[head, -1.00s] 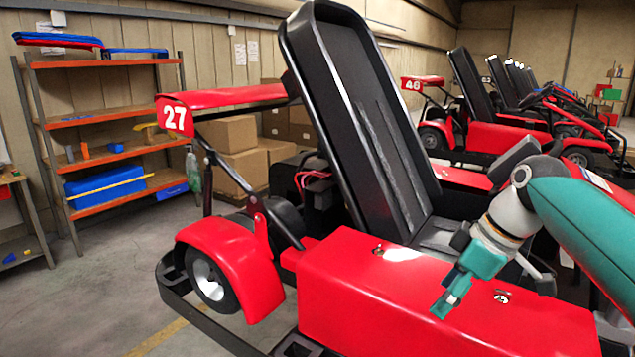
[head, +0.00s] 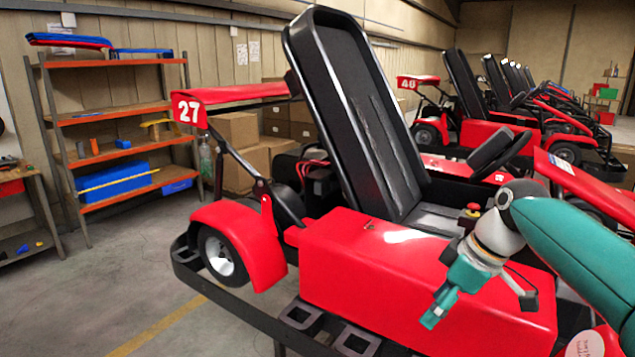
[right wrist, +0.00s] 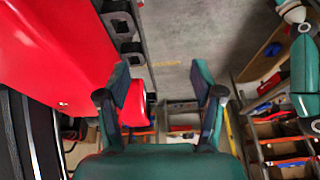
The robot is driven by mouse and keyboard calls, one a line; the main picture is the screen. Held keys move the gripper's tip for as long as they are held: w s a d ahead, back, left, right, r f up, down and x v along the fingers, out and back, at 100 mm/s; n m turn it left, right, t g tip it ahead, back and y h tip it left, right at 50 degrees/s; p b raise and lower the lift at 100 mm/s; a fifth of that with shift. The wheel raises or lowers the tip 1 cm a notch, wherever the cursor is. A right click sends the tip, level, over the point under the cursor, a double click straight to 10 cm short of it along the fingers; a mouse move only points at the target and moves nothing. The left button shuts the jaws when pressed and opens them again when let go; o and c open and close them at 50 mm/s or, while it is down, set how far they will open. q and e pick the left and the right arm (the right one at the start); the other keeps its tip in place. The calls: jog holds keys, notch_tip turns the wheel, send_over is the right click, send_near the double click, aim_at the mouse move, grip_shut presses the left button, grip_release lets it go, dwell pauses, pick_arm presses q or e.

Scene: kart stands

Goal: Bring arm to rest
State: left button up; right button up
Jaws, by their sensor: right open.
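My right arm comes in from the right in the head view. Its teal gripper (head: 440,306) hangs in front of the red side pod of kart 27 (head: 345,265), pointing down and to the left. In the right wrist view the two fingers of this gripper (right wrist: 160,95) stand apart with nothing between them. The red kart body (right wrist: 60,50) lies to the left of the fingers in that view. My left gripper does not show in the head view.
An orange shelf rack (head: 110,109) with a blue toolbox (head: 113,180) stands at the left. Cardboard boxes (head: 236,135) are behind the kart. More red karts (head: 500,125) line up at the right back. Concrete floor (head: 110,290) is clear at the front left.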

jog(key=s+a+f+m+g, duration=0.1)
jog(key=a+f+m, duration=0.15)
jog(key=f, duration=1.25)
jog(key=s+a+f+m, duration=0.1)
jog(key=a+f+m, duration=0.15)
jog(key=f, duration=1.15)
jog(key=s+a+f+m, duration=0.1)
jog(key=s+f+m, duration=0.3)
jog(key=s+f, duration=0.4)
jog(key=s+a+f+m, duration=0.2)
jog(key=s+f, duration=0.7)
jog(key=s, duration=0.6)
jog(key=shift+a+f+m+g+b, duration=0.2)
jog(key=shift+m+g+b, duration=0.15)
jog(key=shift+m, duration=0.55)
jog(key=shift+w, duration=0.1)
